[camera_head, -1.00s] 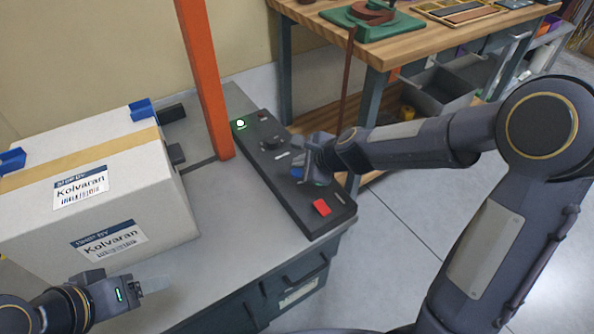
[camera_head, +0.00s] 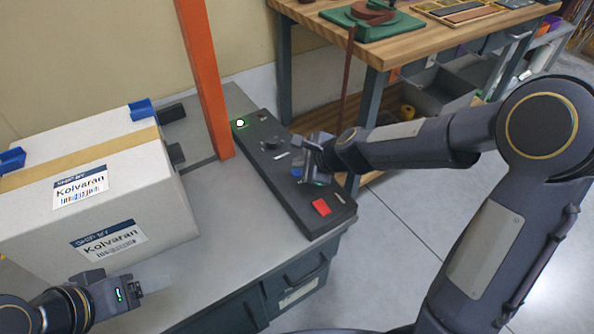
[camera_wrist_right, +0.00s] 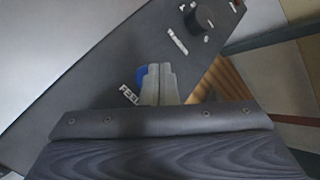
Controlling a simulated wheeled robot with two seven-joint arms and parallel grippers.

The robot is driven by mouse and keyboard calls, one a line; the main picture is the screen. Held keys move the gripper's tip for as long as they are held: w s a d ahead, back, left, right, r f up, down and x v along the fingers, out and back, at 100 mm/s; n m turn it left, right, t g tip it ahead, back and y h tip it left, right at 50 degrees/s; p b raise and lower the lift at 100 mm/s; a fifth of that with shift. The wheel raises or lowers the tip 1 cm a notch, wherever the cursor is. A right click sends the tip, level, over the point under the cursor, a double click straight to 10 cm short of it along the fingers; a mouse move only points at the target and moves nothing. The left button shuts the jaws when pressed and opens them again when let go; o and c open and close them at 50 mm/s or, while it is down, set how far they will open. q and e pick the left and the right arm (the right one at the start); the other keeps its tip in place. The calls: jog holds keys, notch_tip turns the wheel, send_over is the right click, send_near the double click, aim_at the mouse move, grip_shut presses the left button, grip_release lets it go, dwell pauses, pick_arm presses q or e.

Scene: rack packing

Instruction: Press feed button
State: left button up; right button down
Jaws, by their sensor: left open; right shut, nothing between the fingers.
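The black control panel (camera_head: 290,185) lies along the right edge of the grey bench. My right gripper (camera_head: 312,178) is shut and empty over the panel's middle. In the right wrist view its fingertips (camera_wrist_right: 160,84) are together over a blue button (camera_wrist_right: 141,76) beside a partly covered label reading "FEE". The fingers hide part of the button; I cannot tell whether they touch it. The blue also shows beside the gripper in the head view (camera_head: 297,172). My left gripper (camera_head: 138,289) is open and empty at the lower left, in front of the box.
A white taped box labelled Kolvaran (camera_head: 90,215) stands on the left of the bench. An orange post (camera_head: 207,80) rises between box and panel. The panel also has a red button (camera_head: 321,207), a black knob (camera_wrist_right: 199,19) and a lit green light (camera_head: 240,123).

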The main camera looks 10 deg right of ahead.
jog(key=shift+f+b, duration=0.3)
jog(key=shift+f, duration=0.15)
jog(key=shift+f+b, duration=0.35)
jog(key=shift+f, duration=0.05)
dwell(0.4)
jog(key=shift+r, duration=0.15)
jog(key=shift+r+p, duration=0.75)
jog(key=shift+p, duration=0.1)
jog(key=shift+r, duration=0.1)
notch_tip(320, 180, up, 5)
jog(key=p, duration=0.5)
dwell(0.7)
